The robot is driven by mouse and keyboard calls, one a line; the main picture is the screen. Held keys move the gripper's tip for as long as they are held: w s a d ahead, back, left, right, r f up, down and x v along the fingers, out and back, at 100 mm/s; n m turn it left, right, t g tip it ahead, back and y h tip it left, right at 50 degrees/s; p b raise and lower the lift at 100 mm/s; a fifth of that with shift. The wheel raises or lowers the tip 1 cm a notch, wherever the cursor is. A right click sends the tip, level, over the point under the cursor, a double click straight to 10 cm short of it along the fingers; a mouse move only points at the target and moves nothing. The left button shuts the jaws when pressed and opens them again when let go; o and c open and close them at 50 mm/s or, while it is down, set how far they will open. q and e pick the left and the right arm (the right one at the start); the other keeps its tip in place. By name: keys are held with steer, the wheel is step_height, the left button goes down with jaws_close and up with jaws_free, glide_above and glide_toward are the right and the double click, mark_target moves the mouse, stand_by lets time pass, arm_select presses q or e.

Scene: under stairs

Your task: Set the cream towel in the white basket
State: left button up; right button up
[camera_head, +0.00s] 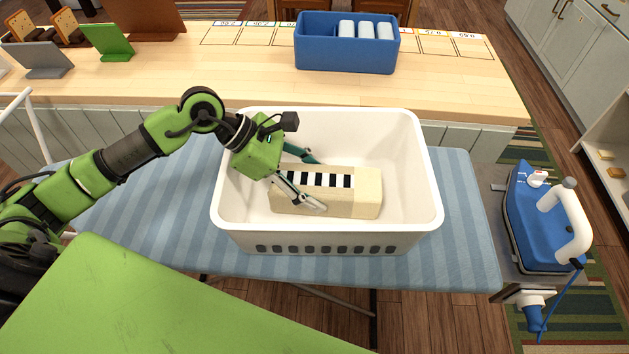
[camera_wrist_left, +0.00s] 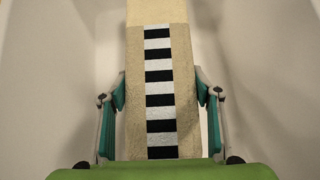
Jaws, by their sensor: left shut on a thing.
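The cream towel (camera_head: 364,194) is a folded block with a black-and-white checked strip along its top. It lies inside the white basket (camera_head: 330,226), low down near its floor. I cannot tell if it touches the floor. My left gripper (camera_head: 312,184) reaches down into the basket from the left and is shut on the towel, one finger on each long side. In the left wrist view the towel (camera_wrist_left: 187,110) runs between the two fingers of the left gripper (camera_wrist_left: 160,95), with basket walls around it. My right gripper is not in view.
The basket stands on a blue striped ironing board (camera_head: 465,215). A blue iron (camera_head: 535,220) sits at its right end. Behind is a wooden counter (camera_head: 240,75) with a blue bin (camera_head: 345,58) holding white rolls. The basket has free room right of the towel.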

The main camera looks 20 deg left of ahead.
arm_select(q)
steer(key=o, duration=1.7)
steer(key=v, duration=1.2)
steer(key=shift+s, duration=0.1)
